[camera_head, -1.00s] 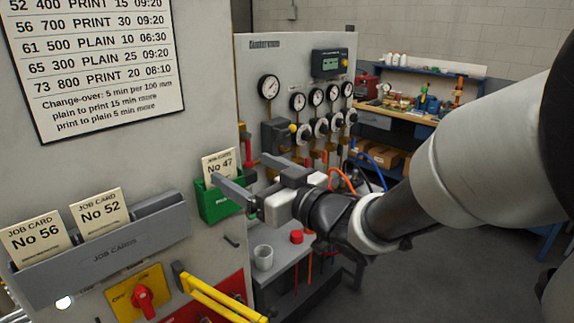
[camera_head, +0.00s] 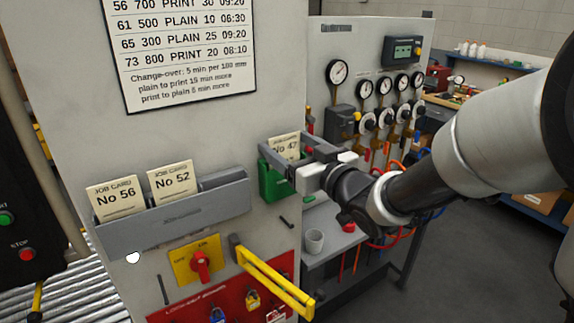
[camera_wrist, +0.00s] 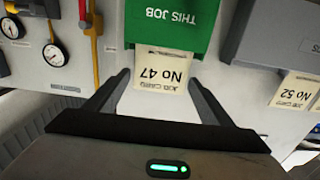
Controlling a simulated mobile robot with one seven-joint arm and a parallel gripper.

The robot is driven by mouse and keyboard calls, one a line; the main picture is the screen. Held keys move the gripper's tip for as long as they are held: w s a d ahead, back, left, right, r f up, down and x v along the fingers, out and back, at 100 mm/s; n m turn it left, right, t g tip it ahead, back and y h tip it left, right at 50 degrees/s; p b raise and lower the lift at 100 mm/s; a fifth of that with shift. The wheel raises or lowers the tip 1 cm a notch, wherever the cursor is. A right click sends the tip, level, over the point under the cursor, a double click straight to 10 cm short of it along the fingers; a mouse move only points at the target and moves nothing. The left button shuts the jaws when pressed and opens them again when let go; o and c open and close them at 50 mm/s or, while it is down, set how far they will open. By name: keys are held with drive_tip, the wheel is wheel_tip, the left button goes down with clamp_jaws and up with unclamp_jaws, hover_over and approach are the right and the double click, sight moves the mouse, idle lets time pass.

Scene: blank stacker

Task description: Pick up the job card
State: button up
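A cream job card marked No 47 (camera_head: 285,143) stands upright in a green holder (camera_head: 273,184) on the grey machine panel. In the wrist view the card (camera_wrist: 166,70) appears upside down, its lower part in the green holder (camera_wrist: 172,25), which reads THIS JOB. My gripper (camera_head: 290,157) is open, with one finger to each side of card No 47. In the wrist view a gap shows between each finger and the card, and nothing is held (camera_wrist: 158,82). Cards No 56 (camera_head: 117,199) and No 52 (camera_head: 172,181) stand in the grey JOB CARDS rack (camera_head: 205,214).
A yellow handle (camera_head: 275,280) juts out below the rack, near a red rotary switch (camera_head: 201,262). A gauge panel (camera_head: 345,45) stands behind my gripper.

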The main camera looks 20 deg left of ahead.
drive_tip(key=c, duration=1)
